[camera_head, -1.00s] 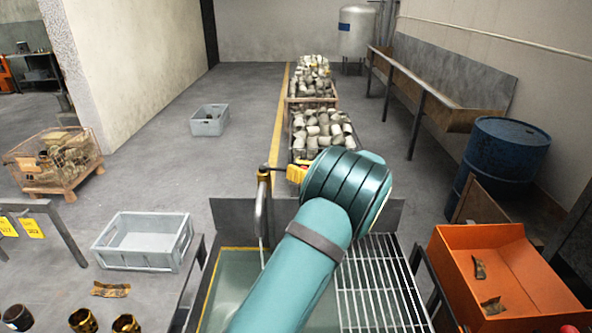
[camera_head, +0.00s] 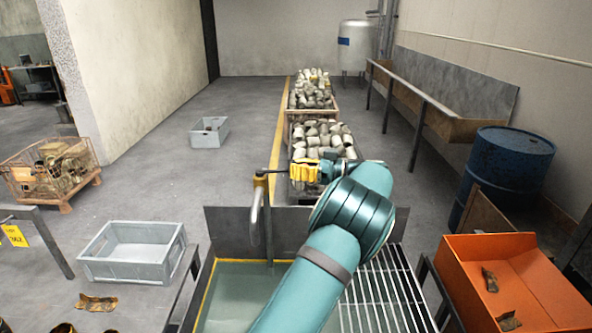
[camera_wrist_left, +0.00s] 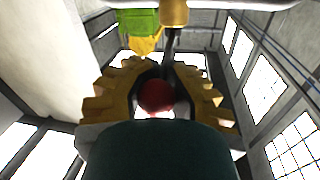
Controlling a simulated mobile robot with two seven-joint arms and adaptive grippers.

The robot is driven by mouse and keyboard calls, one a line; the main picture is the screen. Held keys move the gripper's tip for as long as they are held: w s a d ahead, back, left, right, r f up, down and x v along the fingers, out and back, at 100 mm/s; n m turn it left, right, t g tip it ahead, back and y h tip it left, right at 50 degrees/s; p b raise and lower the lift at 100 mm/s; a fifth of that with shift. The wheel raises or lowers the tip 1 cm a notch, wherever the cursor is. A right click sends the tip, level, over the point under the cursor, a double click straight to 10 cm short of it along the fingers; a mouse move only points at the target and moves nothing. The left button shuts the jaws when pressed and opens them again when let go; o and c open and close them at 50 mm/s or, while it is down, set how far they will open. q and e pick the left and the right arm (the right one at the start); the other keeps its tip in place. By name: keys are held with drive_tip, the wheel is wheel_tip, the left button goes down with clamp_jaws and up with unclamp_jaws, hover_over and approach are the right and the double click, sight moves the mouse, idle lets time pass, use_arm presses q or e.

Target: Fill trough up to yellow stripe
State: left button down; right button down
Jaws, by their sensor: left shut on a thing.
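The trough (camera_head: 238,289) is at the bottom of the head view, holding pale green water. A yellow stripe runs along its inner wall, close to the waterline; my arm covers much of the trough. A tap (camera_head: 257,195) with a brass top and grey spout stands at its far edge. Whether water runs from it I cannot tell. My left gripper (camera_head: 304,172), with yellow fingers, is at the tap's lever, right of the tap. In the left wrist view the fingers are shut around a red knob (camera_wrist_left: 156,95), with the brass tap body (camera_wrist_left: 173,12) beyond. My right gripper is not in view.
A grate (camera_head: 385,295) lies right of the trough. An orange bin (camera_head: 480,243) and a blue drum (camera_head: 507,165) stand at the right. A grey crate (camera_head: 128,270) stands on the floor at left. Crates of metal parts stand behind the tap.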

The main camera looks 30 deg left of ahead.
use_arm(q)
drive_tip(key=c, duration=1.3)
unclamp_jaws()
drive_tip(key=shift+w+r, duration=0.15)
drive_tip(key=shift+r, duration=0.1)
drive_tip(key=o, duration=0.6)
drive_tip(key=shift+w+a+f, duration=0.1)
drive_tip(key=shift+w+f, duration=0.1)
drive_tip(key=shift+c, duration=0.2)
drive_tip(key=shift+s, duration=0.15)
drive_tip(key=v, duration=1.2)
